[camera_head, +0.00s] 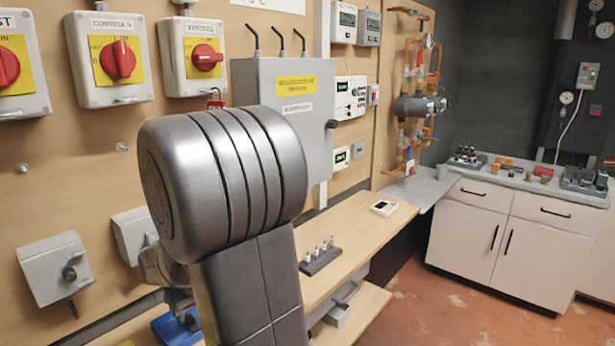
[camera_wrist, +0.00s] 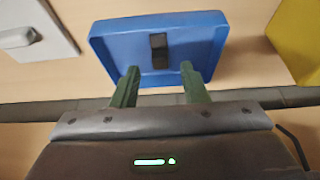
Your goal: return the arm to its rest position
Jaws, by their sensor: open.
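My gripper (camera_wrist: 158,88) shows in the wrist view with its two green fingers spread apart and nothing between them. Just beyond the fingertips is a blue tray (camera_wrist: 205,45) with a small black object (camera_wrist: 159,50) in it. I cannot tell whether the fingertips touch the tray's near edge. In the head view my grey arm fills the middle and hides much of the bench. Part of the blue tray (camera_head: 172,330) shows at the lower left, with the gripper end mostly hidden behind my arm.
A wooden panel carries red rotary switches (camera_head: 118,60) and a grey box (camera_head: 295,110). The bench (camera_head: 350,235) holds a dark rack with small pegs (camera_head: 320,257) and a white device (camera_head: 384,208). A white cabinet (camera_head: 490,235) stands at the right. Reddish floor (camera_head: 440,310) is clear.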

